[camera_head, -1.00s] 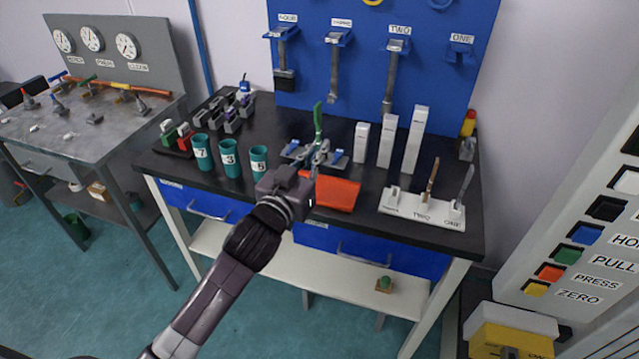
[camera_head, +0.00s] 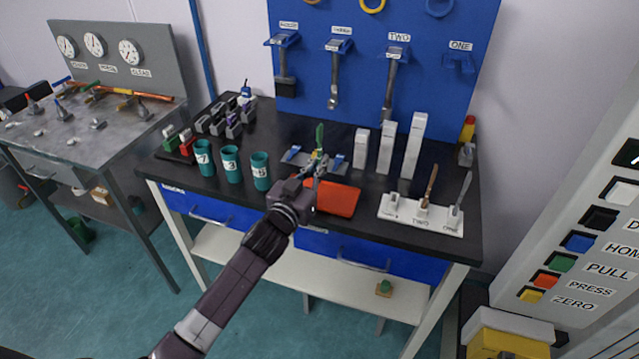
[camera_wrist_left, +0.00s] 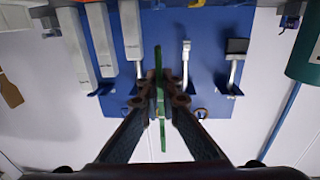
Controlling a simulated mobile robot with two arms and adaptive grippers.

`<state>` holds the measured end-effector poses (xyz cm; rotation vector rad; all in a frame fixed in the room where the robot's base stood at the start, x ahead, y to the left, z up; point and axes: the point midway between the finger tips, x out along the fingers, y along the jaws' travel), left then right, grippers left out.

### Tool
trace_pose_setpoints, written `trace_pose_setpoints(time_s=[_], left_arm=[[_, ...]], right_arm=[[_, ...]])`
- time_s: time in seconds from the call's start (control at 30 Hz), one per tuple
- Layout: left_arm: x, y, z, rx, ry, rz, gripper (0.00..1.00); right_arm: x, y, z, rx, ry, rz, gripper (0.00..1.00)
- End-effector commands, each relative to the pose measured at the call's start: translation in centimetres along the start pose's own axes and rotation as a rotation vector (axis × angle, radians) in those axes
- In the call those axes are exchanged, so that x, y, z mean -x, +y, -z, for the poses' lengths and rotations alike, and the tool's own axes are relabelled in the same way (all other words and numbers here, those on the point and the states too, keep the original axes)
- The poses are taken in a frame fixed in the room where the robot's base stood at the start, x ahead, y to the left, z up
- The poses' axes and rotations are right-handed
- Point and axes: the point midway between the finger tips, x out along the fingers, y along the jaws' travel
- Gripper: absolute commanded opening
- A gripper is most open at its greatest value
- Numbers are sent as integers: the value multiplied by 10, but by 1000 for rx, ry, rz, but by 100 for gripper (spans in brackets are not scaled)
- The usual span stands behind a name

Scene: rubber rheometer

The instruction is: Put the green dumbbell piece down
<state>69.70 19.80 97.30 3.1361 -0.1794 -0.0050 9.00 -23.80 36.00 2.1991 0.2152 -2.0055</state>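My left gripper (camera_head: 318,168) is shut on the green dumbbell piece (camera_head: 320,135), a thin green strip standing roughly upright above the fingertips in the head view. In the left wrist view the strip (camera_wrist_left: 158,65) runs between the two fingers (camera_wrist_left: 160,100) and sticks out on both sides of them. The gripper is above the dark bench, near a flat orange tray (camera_head: 340,200) and in front of a grey fixture with blue parts (camera_head: 294,155). The strip's lower part is hidden by the gripper in the head view. My right gripper is not in view.
Green numbered cups (camera_head: 231,165) stand left of the gripper. White blocks (camera_head: 386,148) and a white tool holder (camera_head: 418,212) stand to the right. A blue tool board (camera_head: 365,70) rises behind. A button panel (camera_head: 590,220) is at the far right.

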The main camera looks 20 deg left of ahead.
Motion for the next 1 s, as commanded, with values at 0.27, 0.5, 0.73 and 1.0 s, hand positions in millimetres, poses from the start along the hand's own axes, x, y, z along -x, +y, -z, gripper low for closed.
trace_pose_setpoints(time_s=[0.27,0.5,0.73,1.0], left_arm=[[0,0,-30,2,-1,1,0],[0,0,-61,2,1,0,0],[0,0,-62,-1,2,-1,0],[0,0,-65,-1,1,-1,12]], right_arm=[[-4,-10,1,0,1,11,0],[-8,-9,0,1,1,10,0],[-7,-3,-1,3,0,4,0],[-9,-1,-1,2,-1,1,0]])
